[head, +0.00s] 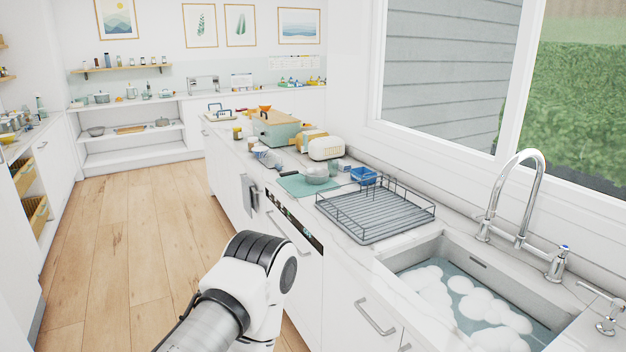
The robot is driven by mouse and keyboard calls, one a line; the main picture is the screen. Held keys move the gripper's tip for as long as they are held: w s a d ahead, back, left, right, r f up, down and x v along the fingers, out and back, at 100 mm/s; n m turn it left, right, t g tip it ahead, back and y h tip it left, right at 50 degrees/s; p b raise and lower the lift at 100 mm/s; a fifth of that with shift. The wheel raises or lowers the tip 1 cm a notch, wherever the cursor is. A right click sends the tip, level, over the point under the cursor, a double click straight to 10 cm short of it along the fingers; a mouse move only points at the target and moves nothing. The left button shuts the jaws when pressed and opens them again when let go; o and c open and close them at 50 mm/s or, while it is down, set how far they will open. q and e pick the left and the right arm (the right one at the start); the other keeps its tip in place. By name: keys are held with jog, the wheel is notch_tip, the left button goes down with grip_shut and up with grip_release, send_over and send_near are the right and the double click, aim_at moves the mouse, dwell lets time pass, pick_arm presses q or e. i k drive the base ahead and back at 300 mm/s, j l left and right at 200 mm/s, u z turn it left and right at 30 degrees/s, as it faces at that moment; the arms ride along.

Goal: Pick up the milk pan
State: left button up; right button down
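I cannot tell for certain which vessel is the milk pan. A small grey, rounded vessel (317,174) sits on the counter by the teal board, and it is too small in view to make out a handle. Another small pot (162,122) stands on the far white shelf, and a teal-grey pot (102,97) stands on the far worktop. One of my arms rises from the bottom edge in front of the cabinets, with its links in view. No gripper fingers show, so neither gripper can be seen.
A black wire dish rack (376,212) stands on the counter, left of a sink (512,272) with foamy water and a tall tap (520,200). A teal board (296,186), a blue basket (363,175) and a cream toaster (326,149) stand beyond. The wooden floor (125,235) at left is clear.

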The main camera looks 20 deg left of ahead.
aim_at(313, 175)
jog(key=i+j+z, duration=0.1)
jog(key=j, duration=0.25)
jog(key=i+j, duration=0.25)
jog(key=j, duration=0.15)
jog(key=i+j+z, duration=0.15)
jog(key=j, duration=0.2)
jog(key=i+j+z, duration=0.1)
jog(key=j, duration=0.3)
jog(key=i, duration=0.1)
